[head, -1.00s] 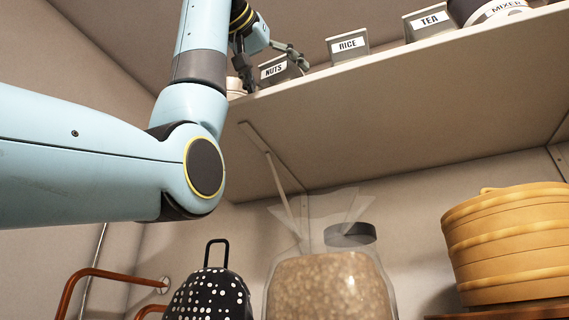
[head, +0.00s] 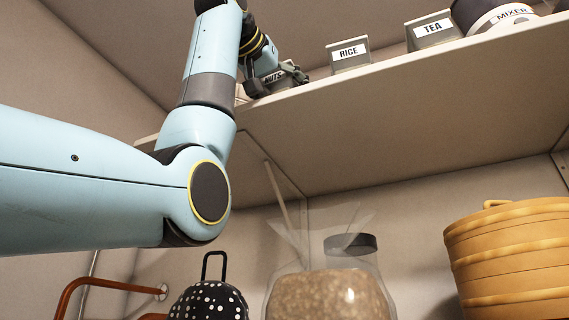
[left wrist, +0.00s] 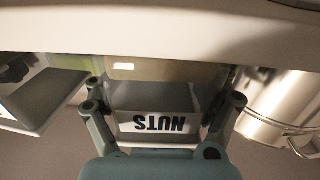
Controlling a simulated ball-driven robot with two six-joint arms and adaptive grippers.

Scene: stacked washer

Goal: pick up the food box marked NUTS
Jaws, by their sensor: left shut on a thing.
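The food box marked NUTS (head: 271,77) stands on the high shelf at the left end of the row in the head view. It is a grey box with a white label, partly covered by my fingers. In the left wrist view the NUTS box (left wrist: 157,122) appears upside down between the two fingers. My left gripper (head: 276,78) is shut on the box, one finger on each side, and it also shows in the left wrist view (left wrist: 165,112). Whether the box touches the shelf is hard to tell. My right gripper is not in view.
The shelf (head: 400,85) also holds a RICE box (head: 349,54), a TEA box (head: 433,30) and a MIXER container (head: 505,15). A shiny metal container (left wrist: 283,105) is close beside the gripper.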

